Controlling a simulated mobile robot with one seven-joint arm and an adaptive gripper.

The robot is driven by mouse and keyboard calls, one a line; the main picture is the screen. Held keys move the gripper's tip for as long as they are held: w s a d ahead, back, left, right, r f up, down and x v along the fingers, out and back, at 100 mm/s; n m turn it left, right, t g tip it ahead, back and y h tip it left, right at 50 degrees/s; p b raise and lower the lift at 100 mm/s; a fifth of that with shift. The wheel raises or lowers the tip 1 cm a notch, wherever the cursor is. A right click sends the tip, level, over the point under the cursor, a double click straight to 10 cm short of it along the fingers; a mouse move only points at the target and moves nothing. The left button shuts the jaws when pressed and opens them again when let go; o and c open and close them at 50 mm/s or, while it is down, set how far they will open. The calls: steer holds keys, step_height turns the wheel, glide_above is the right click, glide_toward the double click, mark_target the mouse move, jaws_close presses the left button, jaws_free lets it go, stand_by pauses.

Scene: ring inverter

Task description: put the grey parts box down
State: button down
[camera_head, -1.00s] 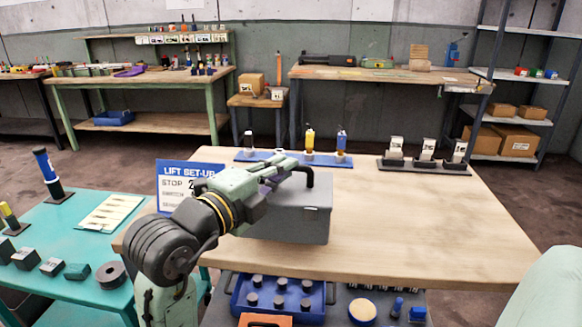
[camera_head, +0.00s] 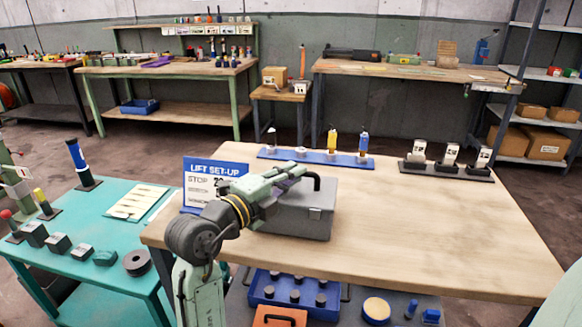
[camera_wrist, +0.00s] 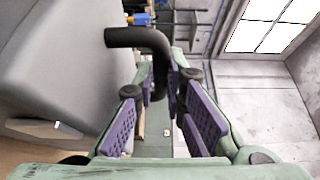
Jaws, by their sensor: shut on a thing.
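The grey parts box (camera_head: 308,212) is a lidded case with a black handle, over the left part of the wooden table (camera_head: 430,235). Its underside looks at or close to the tabletop; I cannot tell if it touches. My gripper (camera_head: 296,174) reaches in from the left and is shut on the box's handle. In the wrist view the black handle (camera_wrist: 135,37) runs down between the purple-padded fingers of my gripper (camera_wrist: 162,88), and the grey box wall (camera_wrist: 65,60) fills the left side. My arm hides the box's left end.
A blue sign (camera_head: 215,170) stands at the table's left, close to my gripper. A blue rack (camera_head: 290,154) and a dark rack with white-topped parts (camera_head: 435,173) line the back edge. The table right of the box is clear. A teal table (camera_head: 95,245) stands left.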

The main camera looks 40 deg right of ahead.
stand_by(0.3)
steer(key=c, duration=1.7)
jaws_free()
steer(key=shift+o, duration=0.2)
